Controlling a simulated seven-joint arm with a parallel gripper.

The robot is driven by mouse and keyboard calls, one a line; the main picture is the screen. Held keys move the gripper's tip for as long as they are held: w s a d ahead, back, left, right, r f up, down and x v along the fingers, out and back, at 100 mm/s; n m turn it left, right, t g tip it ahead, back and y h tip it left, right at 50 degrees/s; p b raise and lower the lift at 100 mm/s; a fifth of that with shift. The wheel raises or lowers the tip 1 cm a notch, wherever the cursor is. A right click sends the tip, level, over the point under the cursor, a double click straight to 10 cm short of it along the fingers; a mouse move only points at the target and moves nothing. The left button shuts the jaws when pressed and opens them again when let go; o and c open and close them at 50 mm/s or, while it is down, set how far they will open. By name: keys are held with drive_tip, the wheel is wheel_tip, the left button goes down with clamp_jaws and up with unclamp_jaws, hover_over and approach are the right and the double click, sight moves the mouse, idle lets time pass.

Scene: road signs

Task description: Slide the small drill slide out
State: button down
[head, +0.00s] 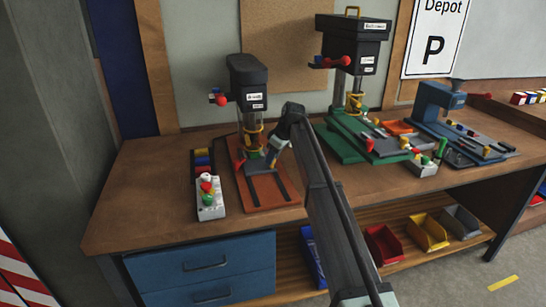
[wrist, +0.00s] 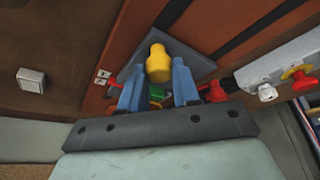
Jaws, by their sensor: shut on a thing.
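The small drill (head: 248,80) stands at the left of the workbench, with a black head and an orange-red base (head: 282,194). My gripper (head: 264,157) is low beside its column, over the base. In the wrist view, my gripper's two blue fingers (wrist: 157,76) are closed around a yellow knob (wrist: 158,62). The knob is in front of a dark grey block (wrist: 192,62) on the orange base, which may be the slide. A bit of green shows between the fingers. My arm and gripper hide part of the base and block in the head view.
A grey control box (head: 210,205) with coloured knobs stands left of the drill. A larger green-based drill (head: 352,60) and a blue machine (head: 440,105) stand to the right. Bench top in front of the base is narrow. A red knob (wrist: 216,92) is close beside my right finger.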

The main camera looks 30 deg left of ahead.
drive_tip(key=shift+s+d, duration=0.1)
drive_tip(key=s+d, duration=1.2)
drive_tip(key=shift+f, duration=0.1)
idle(0.3)
drive_tip(key=c, duration=1.1)
unclamp_jaws()
drive_tip(key=shift+o, duration=1.4)
drive_tip(key=v, duration=1.4)
